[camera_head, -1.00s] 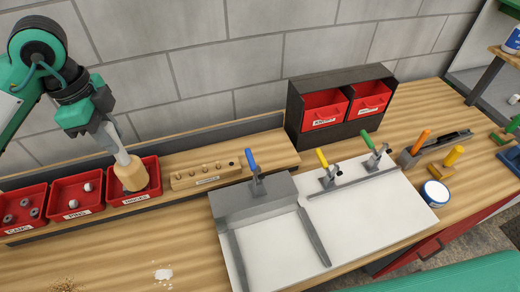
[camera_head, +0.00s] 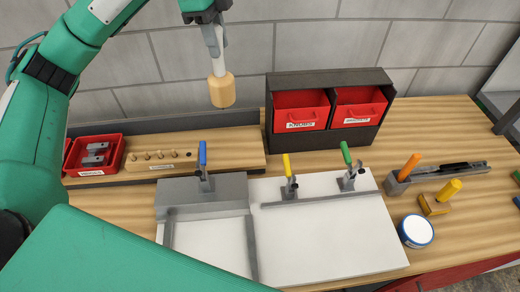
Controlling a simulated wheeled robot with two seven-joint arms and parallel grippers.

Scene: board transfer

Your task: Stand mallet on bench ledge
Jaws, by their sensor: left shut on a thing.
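The mallet has a pale yellow head (camera_head: 221,90) hanging downward and a light grey handle (camera_head: 217,46) above it. My left gripper (camera_head: 210,20), at the top of the picture, is shut on the upper handle. The mallet is close to upright with a slight tilt, and its head appears in front of the grey block wall, above the bench ledge. The ledge (camera_head: 230,146) is a raised wooden shelf along the back of the bench, and its bare part lies right of the peg block. My right gripper is not in view.
A wooden block with pegs (camera_head: 160,160) and a red bin (camera_head: 112,142) stand on the ledge's left. A dark cabinet (camera_head: 270,110) with two red drawers stands to the right. A white board (camera_head: 335,235) with clamps, a round tin (camera_head: 416,231) and handled tools lie in front.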

